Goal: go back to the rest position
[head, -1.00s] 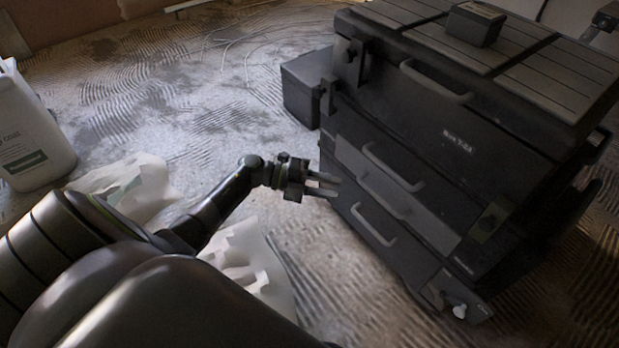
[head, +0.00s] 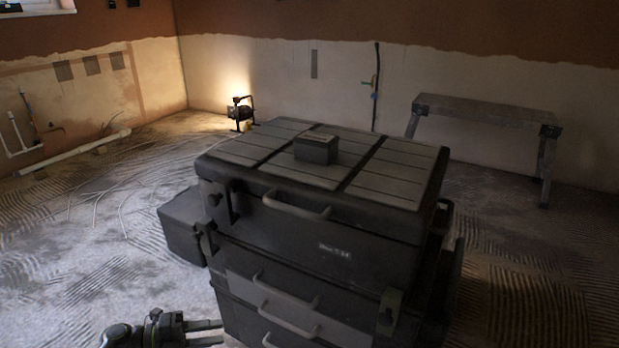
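My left gripper (head: 214,333) shows at the bottom edge of the head view, at the left of the stacked black tool chest (head: 350,255). Its two fingers point right toward the chest's drawers, with a gap and nothing seen between them. I cannot tell whether the fingertips touch the chest. Most of the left arm is below the picture. My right gripper is not in view.
A small dark box (head: 316,149) sits on the chest's lid. A black case (head: 183,228) stands at its left side. A lit work lamp (head: 241,113) and a trestle bench (head: 487,109) stand farther back. The ridged floor at left has loose cables and is otherwise mostly clear.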

